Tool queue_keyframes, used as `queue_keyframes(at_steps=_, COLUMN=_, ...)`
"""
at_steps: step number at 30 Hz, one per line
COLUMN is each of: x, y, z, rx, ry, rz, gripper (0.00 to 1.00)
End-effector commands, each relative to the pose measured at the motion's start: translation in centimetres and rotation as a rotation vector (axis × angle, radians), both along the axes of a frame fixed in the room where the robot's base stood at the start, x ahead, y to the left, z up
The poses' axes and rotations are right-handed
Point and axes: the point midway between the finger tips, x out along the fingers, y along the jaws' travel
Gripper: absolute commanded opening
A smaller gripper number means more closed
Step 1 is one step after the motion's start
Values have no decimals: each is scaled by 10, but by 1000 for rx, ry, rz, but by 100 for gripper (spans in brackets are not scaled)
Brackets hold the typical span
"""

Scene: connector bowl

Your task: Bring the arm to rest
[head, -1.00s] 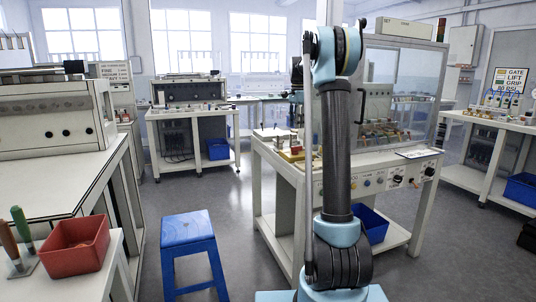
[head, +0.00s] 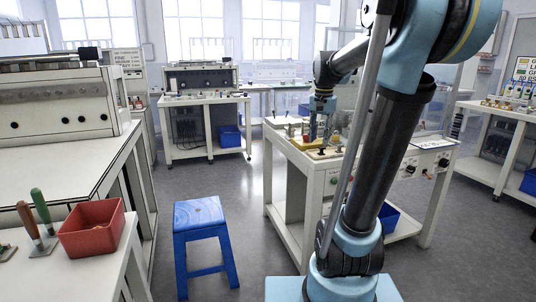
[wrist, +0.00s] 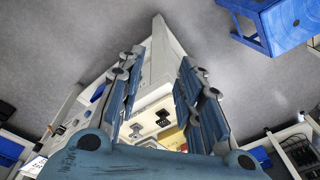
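My gripper (head: 321,132) hangs above the front workbench (head: 297,158) in the head view, with its fingers pointing down. In the wrist view, my gripper (wrist: 162,58) has its two blue fingers spread wide apart. Nothing is held between them. The workbench's pale corner and top (wrist: 150,120) show beyond the fingers, with small dark fittings and a yellow item (wrist: 172,137) on it. My arm leans up to the right and bends over at the top. Whether the fingers touch anything on the bench is hard to tell.
A blue stool (head: 200,214) stands on the floor left of the workbench. A red bin (head: 92,228) and upright handled tools (head: 35,222) sit on the left table. A blue bin (head: 389,216) is under the workbench. Open floor lies between the stool and benches.

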Motion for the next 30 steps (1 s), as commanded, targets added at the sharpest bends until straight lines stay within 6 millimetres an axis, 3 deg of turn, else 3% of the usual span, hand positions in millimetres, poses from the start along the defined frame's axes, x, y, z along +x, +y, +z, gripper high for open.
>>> queue_keyframes(at_steps=3, x=-37, y=0, z=-19, rx=-8, ry=-12, rz=72, gripper=33)
queue_keyframes(at_steps=11, x=-108, y=1, z=-66, rx=-30, ry=-36, rz=232, gripper=33)
queue_keyframes(at_steps=18, x=-168, y=1, z=-120, rx=-52, ry=-57, rz=380, gripper=33)
queue_keyframes(at_steps=24, x=-209, y=1, z=-168, rx=-72, ry=-75, rz=495, gripper=33)
queue_keyframes(at_steps=30, x=-232, y=2, z=-199, rx=-86, ry=-84, rz=567, gripper=33)
